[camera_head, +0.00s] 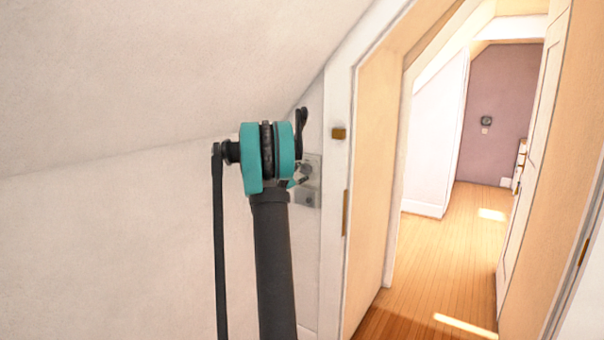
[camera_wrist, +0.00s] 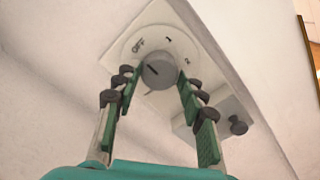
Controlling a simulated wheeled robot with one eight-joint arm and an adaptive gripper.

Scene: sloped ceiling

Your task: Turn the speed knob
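The speed knob (camera_wrist: 160,69) is a grey round knob with a dark pointer line on a pale dial (camera_wrist: 136,55) marked OFF, 1 and 2. The pointer slants up and left, toward the OFF mark. My gripper (camera_wrist: 160,80) is open, its green-padded fingers to the left and right of the knob. The fingertips are close to its sides; I cannot tell whether they touch. In the head view the wall plate (camera_head: 314,168) shows just right of my teal wrist. My arm hides most of the gripper and knob there.
A second, smaller plate with a dark button-like knob (camera_wrist: 238,125) sits at the lower right of the dial. A door frame (camera_head: 338,110) stands close on the right, with an open doorway to a wooden floor (camera_head: 440,250). The sloped ceiling (camera_head: 150,70) hangs over the wall.

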